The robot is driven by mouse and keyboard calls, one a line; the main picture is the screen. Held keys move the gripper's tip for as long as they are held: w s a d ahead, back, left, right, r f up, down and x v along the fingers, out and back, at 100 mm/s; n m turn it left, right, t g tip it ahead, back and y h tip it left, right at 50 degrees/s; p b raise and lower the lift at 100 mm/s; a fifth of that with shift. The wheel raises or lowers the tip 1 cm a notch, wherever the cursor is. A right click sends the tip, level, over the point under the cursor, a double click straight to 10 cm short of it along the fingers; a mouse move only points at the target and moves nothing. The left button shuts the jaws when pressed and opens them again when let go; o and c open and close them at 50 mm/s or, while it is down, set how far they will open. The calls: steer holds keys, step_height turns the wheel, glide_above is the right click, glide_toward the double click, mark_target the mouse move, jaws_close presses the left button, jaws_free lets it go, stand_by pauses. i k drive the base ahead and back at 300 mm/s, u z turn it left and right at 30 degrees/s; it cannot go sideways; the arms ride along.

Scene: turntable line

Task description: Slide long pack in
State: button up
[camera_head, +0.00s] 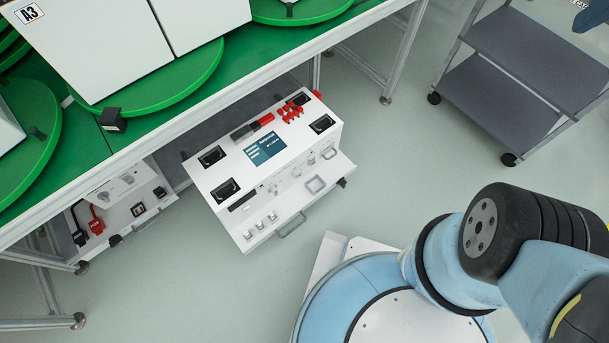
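A long white pack (228,180) with a blue screen, red connectors and black recessed grips sits low beside the green-topped table. It sticks out at an angle from under the table's front edge into the aisle, and its far end is close to the table frame. A handle (290,225) is on its front face. A second, smaller white unit (125,205) with red and black plugs sits mostly under the table to the left. Whether either stands on a shelf or the floor is unclear. My blue arm shows at the lower right, but my gripper is out of view.
The table (190,110) has green turntables (170,80) and white boxes (85,50), one labelled A3. Its metal legs (405,55) reach the floor. A grey wheeled cart (500,100) stands at the upper right. The floor between pack and cart is clear.

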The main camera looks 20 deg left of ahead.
mark_target(236, 171)
steer(key=u, duration=1.45)
steer(key=k, duration=0.9)
steer(key=i, duration=0.9)
steer(key=z, duration=0.05)
